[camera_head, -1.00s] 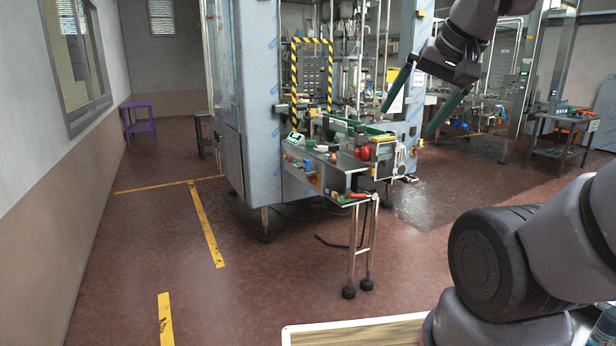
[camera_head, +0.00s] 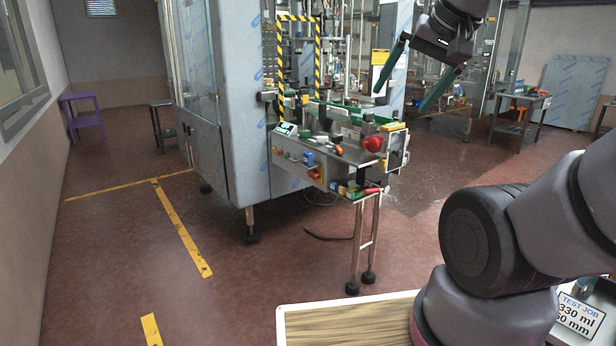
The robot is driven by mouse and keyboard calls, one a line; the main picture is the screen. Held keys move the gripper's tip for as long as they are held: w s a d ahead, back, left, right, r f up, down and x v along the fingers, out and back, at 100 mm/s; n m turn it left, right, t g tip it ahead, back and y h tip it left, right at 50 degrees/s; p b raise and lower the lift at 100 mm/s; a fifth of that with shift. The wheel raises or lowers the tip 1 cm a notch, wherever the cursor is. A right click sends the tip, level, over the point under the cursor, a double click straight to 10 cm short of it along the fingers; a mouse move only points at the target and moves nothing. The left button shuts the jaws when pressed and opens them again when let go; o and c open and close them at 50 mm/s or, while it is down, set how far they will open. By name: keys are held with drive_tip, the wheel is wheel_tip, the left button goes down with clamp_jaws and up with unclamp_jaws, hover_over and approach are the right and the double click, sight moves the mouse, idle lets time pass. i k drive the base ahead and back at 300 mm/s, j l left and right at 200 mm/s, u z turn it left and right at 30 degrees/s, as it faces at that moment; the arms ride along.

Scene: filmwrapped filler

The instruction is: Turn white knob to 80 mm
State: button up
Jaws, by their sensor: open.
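My gripper (camera_head: 400,100) is open and empty, its two dark green fingers spread wide and pointing down, high in the upper right. It appears in front of the filling machine (camera_head: 243,100), and the picture does not show it touching anything. The machine's low work table (camera_head: 341,158) carries a red round knob (camera_head: 373,144) at its right end and a small display (camera_head: 284,129) at its left. I cannot make out the white knob for certain among the small parts there. No millimetre scale is readable on the machine.
A wooden board (camera_head: 345,322) with a white rim lies at the bottom. A purple table (camera_head: 83,120) stands far left. Red floor (camera_head: 280,262) is open before the machine.

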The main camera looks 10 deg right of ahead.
sight(322, 140)
drive_tip(key=i+j, duration=0.3)
drive_tip(key=i, duration=0.3)
drive_tip(key=i+j+z, duration=0.15)
drive_tip(key=i+j, duration=0.2)
drive_tip(key=i, duration=0.2)
drive_tip(key=i+j, duration=0.4)
drive_tip(key=i, duration=0.2)
drive_tip(key=i+j+z, duration=0.1)
drive_tip(key=i+j, duration=0.25)
drive_tip(key=i, duration=0.2)
